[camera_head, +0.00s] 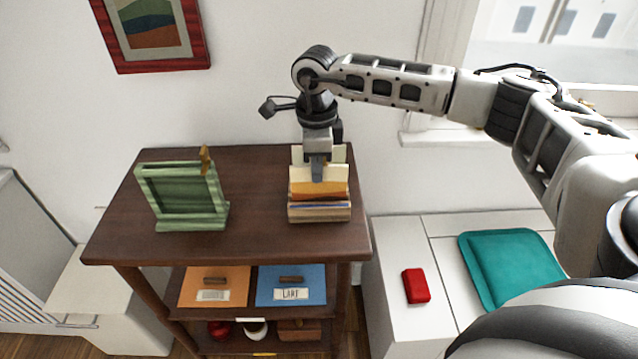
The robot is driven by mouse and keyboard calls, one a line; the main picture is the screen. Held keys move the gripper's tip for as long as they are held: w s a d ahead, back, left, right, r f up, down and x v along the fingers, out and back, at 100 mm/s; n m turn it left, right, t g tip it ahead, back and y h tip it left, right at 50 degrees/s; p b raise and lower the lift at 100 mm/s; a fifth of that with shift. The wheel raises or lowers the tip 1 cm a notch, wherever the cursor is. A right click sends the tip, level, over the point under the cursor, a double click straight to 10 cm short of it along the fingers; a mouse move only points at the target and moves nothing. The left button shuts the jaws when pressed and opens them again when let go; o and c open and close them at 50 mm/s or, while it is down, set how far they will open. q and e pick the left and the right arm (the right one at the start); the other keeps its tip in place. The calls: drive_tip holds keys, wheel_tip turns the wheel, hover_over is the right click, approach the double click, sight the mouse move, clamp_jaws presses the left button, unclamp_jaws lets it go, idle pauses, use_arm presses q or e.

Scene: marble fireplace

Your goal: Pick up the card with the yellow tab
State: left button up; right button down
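A wooden card box (320,213) stands on the right part of the dark wooden cabinet top. Several cards stand upright in it, cream ones at the back and a yellow-orange card (334,188) nearer the front. Which card bears the yellow tab is too small to tell. My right gripper (318,174) points down over the box, its fingertips among or just in front of the cream cards. I see its fingers edge-on, so I cannot tell whether they hold a card. The gripper hides part of the rear cards. My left gripper is out of view.
A green marble fireplace model (188,197) stands at left on the cabinet top (262,200), with bare wood between it and the box. Orange (214,287) and blue (291,284) panels lie below. A red block (416,286) and teal cushion (512,268) are at right.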

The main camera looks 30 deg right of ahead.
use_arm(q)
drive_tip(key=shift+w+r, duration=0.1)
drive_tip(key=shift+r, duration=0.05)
use_arm(e)
drive_tip(key=shift+r, duration=0.15)
drive_tip(key=shift+r, duration=0.3)
drive_tip(key=shift+r+b, duration=0.6)
drive_tip(key=shift+r, duration=0.35)
use_arm(q)
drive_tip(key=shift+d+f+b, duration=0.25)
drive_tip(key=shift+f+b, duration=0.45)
drive_tip(key=shift+b, duration=0.5)
use_arm(e)
drive_tip(key=s+a+r, duration=0.2)
drive_tip(key=s+r, duration=0.3)
drive_tip(key=s, duration=0.1)
drive_tip(key=s+a+r, duration=0.3)
drive_tip(key=s+r, duration=0.2)
drive_tip(key=s, duration=0.1)
drive_tip(key=shift+s+a+r, duration=0.15)
drive_tip(key=shift+s+a, duration=0.2)
drive_tip(key=shift+s, duration=0.05)
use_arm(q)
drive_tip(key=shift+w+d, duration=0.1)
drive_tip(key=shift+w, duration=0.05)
